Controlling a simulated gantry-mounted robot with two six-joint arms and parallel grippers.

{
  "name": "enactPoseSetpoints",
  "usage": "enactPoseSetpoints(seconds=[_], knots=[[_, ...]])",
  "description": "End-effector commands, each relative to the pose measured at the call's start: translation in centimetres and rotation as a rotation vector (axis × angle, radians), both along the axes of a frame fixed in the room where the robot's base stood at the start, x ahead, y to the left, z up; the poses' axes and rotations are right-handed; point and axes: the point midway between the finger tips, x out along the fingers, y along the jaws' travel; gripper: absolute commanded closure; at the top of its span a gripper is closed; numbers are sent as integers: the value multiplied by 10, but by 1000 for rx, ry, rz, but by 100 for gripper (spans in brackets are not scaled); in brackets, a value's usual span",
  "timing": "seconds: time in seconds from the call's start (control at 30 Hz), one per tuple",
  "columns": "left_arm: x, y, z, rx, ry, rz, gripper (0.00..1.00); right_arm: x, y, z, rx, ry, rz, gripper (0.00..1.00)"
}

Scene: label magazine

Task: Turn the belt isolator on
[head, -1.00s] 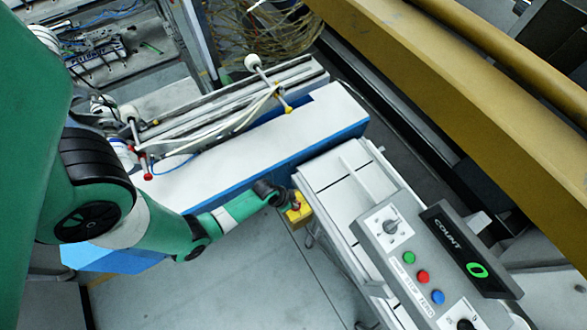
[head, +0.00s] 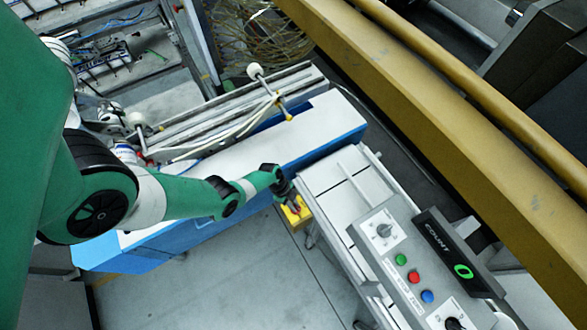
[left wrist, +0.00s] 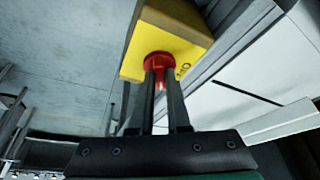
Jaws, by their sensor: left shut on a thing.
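The belt isolator is a yellow box (head: 303,217) on the near left side of the conveyor frame, with a red knob. In the left wrist view the yellow box (left wrist: 185,22) fills the top middle, and the round red knob (left wrist: 164,60) faces me. My left gripper (head: 293,204) is at the box. In the left wrist view its two dark fingers (left wrist: 161,80) are closed on the red knob, one on each side of its grip. The fingers hide part of the knob, and I cannot read its marked position. My right gripper is not in view.
A control panel (head: 405,250) with green, red and blue buttons and two dark rotary switches stands right of the isolator. A COUNT display (head: 460,255) shows 0. A blue and white conveyor bed (head: 235,160) lies under my left arm. Grey floor (head: 240,275) is free below.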

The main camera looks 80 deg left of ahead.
Motion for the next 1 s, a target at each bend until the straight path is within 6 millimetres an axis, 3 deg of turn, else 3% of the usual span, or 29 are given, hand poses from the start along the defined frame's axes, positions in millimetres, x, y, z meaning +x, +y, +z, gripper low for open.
enactPoseSetpoints(seconds=[0.4,1.0], knots=[[3,3,-2,3,1,-368,100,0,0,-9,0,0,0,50],[3,3,0,4,-1,-542,100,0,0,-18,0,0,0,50]])
